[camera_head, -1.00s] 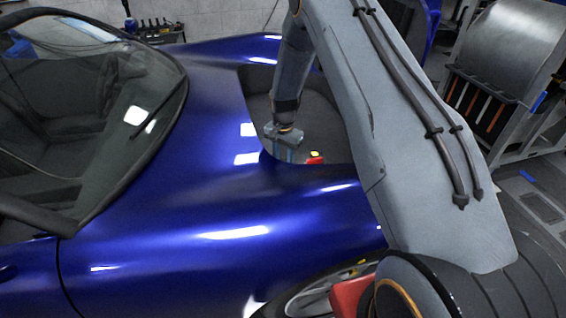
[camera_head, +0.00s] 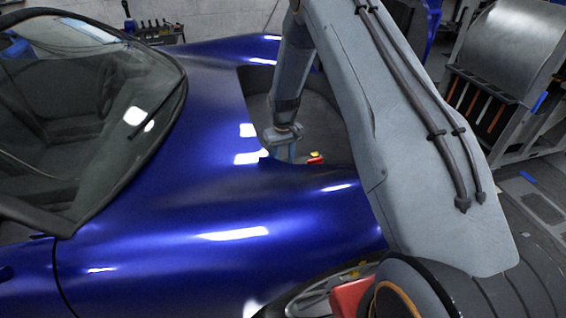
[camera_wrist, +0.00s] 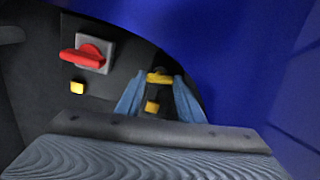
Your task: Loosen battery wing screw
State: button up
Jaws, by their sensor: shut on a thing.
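The yellow wing screw (camera_wrist: 160,77) sits between my gripper's blue fingers in the wrist view, near their tips. My gripper (camera_wrist: 158,84) is shut on it. In the head view my gripper (camera_head: 284,154) points down inside the car's open front compartment (camera_head: 325,125). The car's blue edge partly hides the fingertips there, and I cannot make out the wing screw in that view.
A red rotary switch (camera_wrist: 84,57) on a grey plate lies left of my fingers. A small yellow block (camera_wrist: 77,87) is below it, and another yellow piece (camera_wrist: 152,106) shows between my fingers. Blue bodywork (camera_wrist: 240,50) closes in on the right.

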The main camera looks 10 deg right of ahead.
jog(key=n, duration=0.4)
jog(key=shift+n, duration=0.3)
jog(key=n, duration=0.3)
jog(key=shift+n, duration=0.4)
jog(key=n, duration=0.4)
jog(key=shift+n, duration=1.8)
jog(key=o, duration=1.1)
jog(key=shift+c, duration=0.2)
jog(key=shift+r+b, duration=0.4)
jog(key=shift+r, duration=3.55)
